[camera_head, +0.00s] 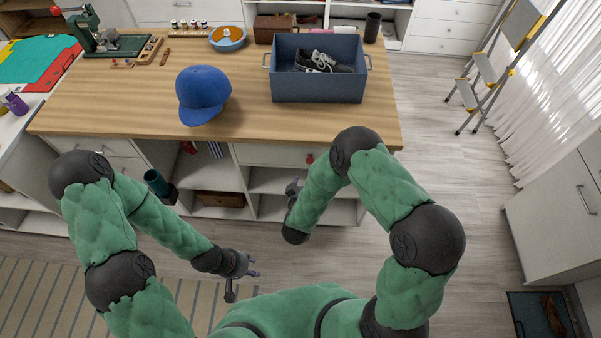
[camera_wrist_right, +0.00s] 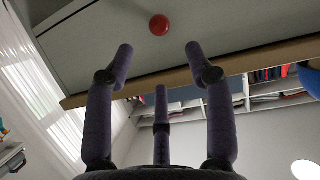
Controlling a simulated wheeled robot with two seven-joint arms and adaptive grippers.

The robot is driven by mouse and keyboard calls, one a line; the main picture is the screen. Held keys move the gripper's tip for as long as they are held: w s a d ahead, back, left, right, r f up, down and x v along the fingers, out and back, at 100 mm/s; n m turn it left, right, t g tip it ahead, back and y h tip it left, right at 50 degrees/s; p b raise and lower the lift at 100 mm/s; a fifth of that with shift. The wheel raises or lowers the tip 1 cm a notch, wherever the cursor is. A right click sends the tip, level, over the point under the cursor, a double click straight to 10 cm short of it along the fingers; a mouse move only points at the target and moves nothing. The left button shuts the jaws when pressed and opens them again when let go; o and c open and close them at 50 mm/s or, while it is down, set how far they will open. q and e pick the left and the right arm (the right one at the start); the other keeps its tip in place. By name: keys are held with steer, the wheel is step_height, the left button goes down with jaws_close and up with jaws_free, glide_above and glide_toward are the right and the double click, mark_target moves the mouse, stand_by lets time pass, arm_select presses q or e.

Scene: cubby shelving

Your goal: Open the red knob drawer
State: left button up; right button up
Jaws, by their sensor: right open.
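The red knob (camera_head: 310,158) is on the white drawer front (camera_head: 270,154) under the wooden counter top. The drawer looks closed, flush with the cabinet. In the right wrist view the red knob (camera_wrist_right: 159,25) shows on the pale drawer front (camera_wrist_right: 220,22), centred beyond my right gripper's spread fingers. My right gripper (camera_wrist_right: 158,65) is open, empty and apart from the knob. In the head view my right gripper (camera_head: 293,190) is partly hidden by its arm, in front of the shelves. My left gripper (camera_head: 252,266) is open and empty, low in front of the cabinet.
The counter top (camera_head: 130,110) carries a blue cap (camera_head: 203,93) and a blue bin (camera_head: 318,90) with a shoe inside. Open cubbies below hold a dark teal cylinder (camera_head: 157,184) and a brown box (camera_head: 221,199). The floor at right (camera_head: 445,170) is clear up to the stepladder (camera_head: 485,75).

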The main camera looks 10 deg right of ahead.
mark_target(310, 162)
steer(key=b+x, duration=0.2)
steer(key=x, duration=0.8)
steer(key=shift+w+d+f, duration=0.15)
steer(key=shift+w, duration=0.2)
jaws_close()
